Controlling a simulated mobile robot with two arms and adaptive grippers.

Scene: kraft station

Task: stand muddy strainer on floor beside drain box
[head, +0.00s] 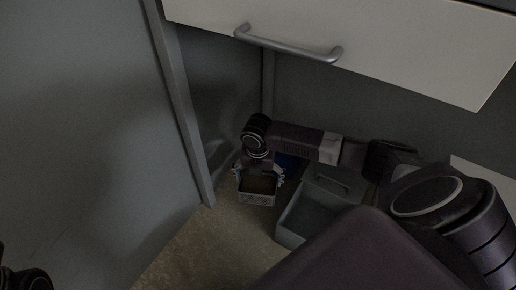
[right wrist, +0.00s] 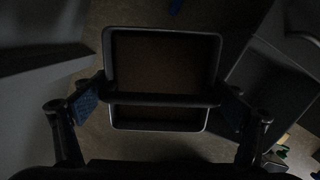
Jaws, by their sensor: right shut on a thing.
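The muddy strainer (head: 257,198) is a small grey rectangular tub with brown mud inside, low in the corner in the head view. It also shows in the right wrist view (right wrist: 163,30), upright, with a dark bar across it. My right gripper (head: 258,178) is above it, shut on it, with blue finger pads at the two ends of the bar. I cannot tell whether its underside touches the floor. The grey drain box (head: 283,236) stands to its right, apart from it. My left gripper is not clearly in view; only a dark piece shows at the bottom left.
A grey wall panel (head: 90,120) with an upright post is close on the left. A white drawer (head: 400,45) with a bar handle overhangs the corner. A blue thing (head: 288,162) is behind the strainer. Bare floor (head: 200,245) lies in front of it.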

